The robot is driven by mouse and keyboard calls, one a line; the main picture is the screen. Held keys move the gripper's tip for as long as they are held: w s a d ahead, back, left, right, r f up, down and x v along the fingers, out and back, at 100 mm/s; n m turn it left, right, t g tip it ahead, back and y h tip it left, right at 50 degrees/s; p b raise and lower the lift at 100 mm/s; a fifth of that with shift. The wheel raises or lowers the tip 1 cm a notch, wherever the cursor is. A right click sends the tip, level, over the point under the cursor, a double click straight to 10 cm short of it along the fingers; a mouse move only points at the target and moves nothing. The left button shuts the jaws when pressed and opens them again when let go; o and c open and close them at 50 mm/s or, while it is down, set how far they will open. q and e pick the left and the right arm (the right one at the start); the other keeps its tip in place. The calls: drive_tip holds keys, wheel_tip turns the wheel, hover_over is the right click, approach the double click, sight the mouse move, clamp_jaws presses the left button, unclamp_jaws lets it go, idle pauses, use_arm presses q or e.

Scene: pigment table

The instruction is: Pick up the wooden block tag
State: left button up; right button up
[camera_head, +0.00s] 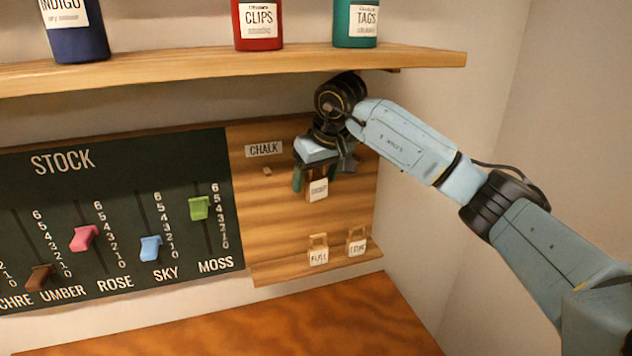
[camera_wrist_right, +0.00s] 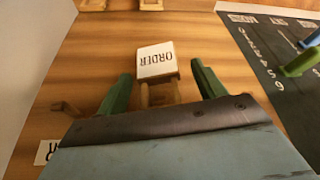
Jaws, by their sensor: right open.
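A wooden block tag with a white label reading ORDER (camera_head: 318,191) hangs on the wooden board below the shelf. It also shows in the right wrist view (camera_wrist_right: 157,61), upside down. My right gripper (camera_head: 315,181) is open, with its green fingers pointing at the board. In the right wrist view its fingers (camera_wrist_right: 161,80) stand on either side of the tag, with a visible gap on both sides. The tag's upper part is partly hidden by the gripper in the head view. My left gripper is out of view.
Two similar tags hang lower, at left (camera_head: 318,256) and right (camera_head: 357,246). A CHALK label (camera_head: 264,149) and small peg (camera_head: 267,171) are left of my gripper. The shelf (camera_head: 230,68) above holds jars. A STOCK slider board (camera_head: 110,210) lies left.

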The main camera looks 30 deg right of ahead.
drive_tip(key=shift+f, duration=0.15)
drive_tip(key=c, duration=1.1)
drive_tip(key=shift+r+b, duration=0.3)
drive_tip(key=shift+r, duration=0.5)
drive_tip(key=s+b, duration=0.1)
drive_tip(key=s, duration=0.5)
drive_tip(key=s+b, duration=0.2)
drive_tip(key=s, duration=0.4)
drive_tip(key=s+b, duration=0.1)
drive_tip(key=s, duration=0.5)
drive_tip(key=shift+d+b, duration=0.3)
drive_tip(key=shift+b, duration=0.05)
